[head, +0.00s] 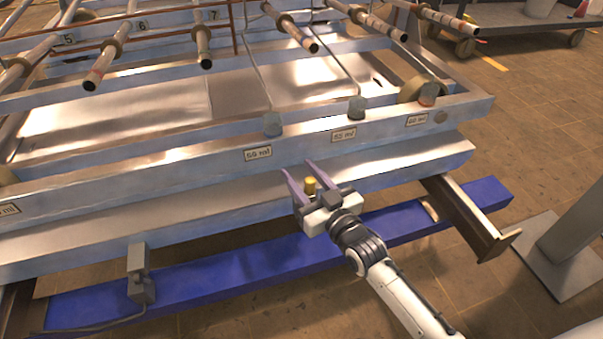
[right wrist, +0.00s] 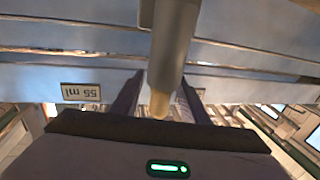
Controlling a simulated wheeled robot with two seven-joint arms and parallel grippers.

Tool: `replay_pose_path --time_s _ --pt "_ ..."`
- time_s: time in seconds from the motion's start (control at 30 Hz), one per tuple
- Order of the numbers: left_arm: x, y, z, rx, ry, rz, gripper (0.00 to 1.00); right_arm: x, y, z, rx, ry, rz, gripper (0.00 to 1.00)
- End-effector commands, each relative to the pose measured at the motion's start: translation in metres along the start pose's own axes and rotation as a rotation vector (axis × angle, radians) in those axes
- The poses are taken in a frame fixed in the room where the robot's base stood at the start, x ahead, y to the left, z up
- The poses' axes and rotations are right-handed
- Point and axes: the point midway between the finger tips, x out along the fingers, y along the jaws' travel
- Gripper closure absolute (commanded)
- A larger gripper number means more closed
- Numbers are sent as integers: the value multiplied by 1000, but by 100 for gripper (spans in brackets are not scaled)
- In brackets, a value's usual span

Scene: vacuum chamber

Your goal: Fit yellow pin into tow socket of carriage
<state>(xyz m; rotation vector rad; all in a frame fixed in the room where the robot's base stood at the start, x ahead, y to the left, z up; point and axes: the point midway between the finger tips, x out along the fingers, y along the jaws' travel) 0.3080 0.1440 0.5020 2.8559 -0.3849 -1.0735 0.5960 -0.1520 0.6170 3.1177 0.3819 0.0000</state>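The yellow pin (head: 311,186) shows as a small yellow top between the fingers of my right gripper (head: 297,167) in the head view. The fingers are spread, with a gap on each side of the pin. In the right wrist view the yellow end (right wrist: 160,104) sits at the end of a grey cylinder (right wrist: 172,50), between the two dark fingers (right wrist: 158,92). Whether the cylinder is the pin's body or a support I cannot tell. The carriage (head: 375,138) is a large metal frame just beyond the fingertips. I cannot make out its tow socket. My left gripper is not in view.
A blue beam (head: 250,272) runs low in front of the carriage, with a grey box (head: 140,275) and cable on it. A brown metal beam (head: 462,215) juts out at right, near a grey post (head: 590,225). A cart (head: 490,25) stands at the back right. Tiled floor lies open at right.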

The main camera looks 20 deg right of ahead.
Motion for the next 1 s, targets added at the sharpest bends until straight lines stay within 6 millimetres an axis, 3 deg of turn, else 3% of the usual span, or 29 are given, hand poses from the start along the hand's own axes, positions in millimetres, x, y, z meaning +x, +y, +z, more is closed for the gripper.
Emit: replay_pose_path --time_s 0.27,0.47,0.7,1.0 --pt "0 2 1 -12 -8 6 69 0 0 1 0 -2 0 59" --pt "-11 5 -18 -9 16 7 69 -42 0 0 0 -7 0 59" --pt "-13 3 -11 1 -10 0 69 -86 0 -1 -1 -3 0 59" --pt "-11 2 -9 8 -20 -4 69 -104 0 0 -1 0 0 59"
